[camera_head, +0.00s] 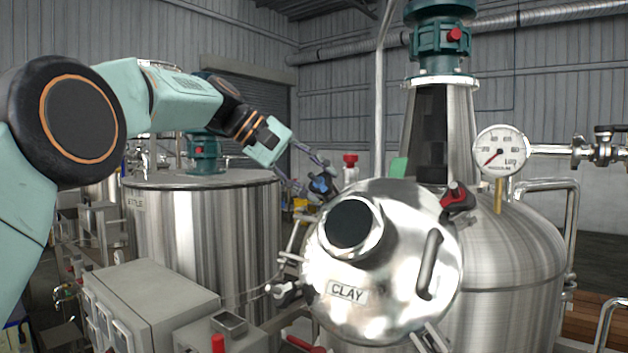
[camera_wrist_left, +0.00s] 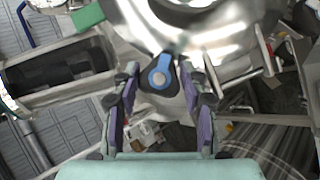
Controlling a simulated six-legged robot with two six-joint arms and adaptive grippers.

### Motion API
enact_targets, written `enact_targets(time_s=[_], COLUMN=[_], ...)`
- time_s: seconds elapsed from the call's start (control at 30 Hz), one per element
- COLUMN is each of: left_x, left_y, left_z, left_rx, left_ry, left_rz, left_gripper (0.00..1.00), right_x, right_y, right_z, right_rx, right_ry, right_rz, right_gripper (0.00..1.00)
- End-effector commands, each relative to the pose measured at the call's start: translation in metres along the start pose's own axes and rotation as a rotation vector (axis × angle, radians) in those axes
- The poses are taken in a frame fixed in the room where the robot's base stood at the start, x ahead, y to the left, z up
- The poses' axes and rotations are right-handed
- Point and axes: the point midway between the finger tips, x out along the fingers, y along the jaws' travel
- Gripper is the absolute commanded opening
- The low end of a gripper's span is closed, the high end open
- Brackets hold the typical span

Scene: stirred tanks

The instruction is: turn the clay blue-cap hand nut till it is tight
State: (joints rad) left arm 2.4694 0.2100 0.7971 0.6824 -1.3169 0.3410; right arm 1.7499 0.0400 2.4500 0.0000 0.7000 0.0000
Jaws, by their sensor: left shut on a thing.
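The blue-cap hand nut (camera_head: 320,186) sits at the upper left edge of the round steel lid labelled CLAY (camera_head: 390,290). In the left wrist view its blue cap (camera_wrist_left: 160,72) shows between the fingers, with dark metal around it. My left gripper (camera_head: 318,178) reaches in from the left and is shut on the nut. In the left wrist view, a purple-padded finger (camera_wrist_left: 203,110) stands on the right side of the nut and another on its left. The finger ends partly hide the nut in the head view. My right gripper is not in view.
A red-capped hand nut (camera_head: 457,196) sits at the lid's upper right. A bar handle (camera_head: 429,265) stands out from the lid. A pressure gauge (camera_head: 501,150) is at the right. Another steel tank (camera_head: 205,235) stands behind left, with a grey control box (camera_head: 150,295) in front.

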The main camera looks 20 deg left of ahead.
Motion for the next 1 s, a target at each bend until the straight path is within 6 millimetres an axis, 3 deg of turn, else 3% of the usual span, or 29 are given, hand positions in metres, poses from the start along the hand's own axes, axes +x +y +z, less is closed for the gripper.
enact_targets(time_s=[0.37,0.4,0.63,1.0], left_x=[0.0031,0.0032,0.0018,-0.0026], left_y=[-0.0028,-0.0029,-0.0017,-0.0004], left_z=[0.0007,0.0007,0.0004,-0.0001], left_rx=[-0.001,-0.001,0.000,0.001], left_ry=[-0.006,-0.006,-0.004,-0.001], left_rz=[-0.008,-0.008,-0.005,-0.001], left_gripper=[0.12,0.46,0.65,0.66], right_x=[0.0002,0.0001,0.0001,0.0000], right_y=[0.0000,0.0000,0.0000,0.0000], right_z=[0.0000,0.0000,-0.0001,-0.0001], right_rx=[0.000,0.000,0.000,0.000], right_ry=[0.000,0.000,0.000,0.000], right_rz=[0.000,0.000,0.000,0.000], right_gripper=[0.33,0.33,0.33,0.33])
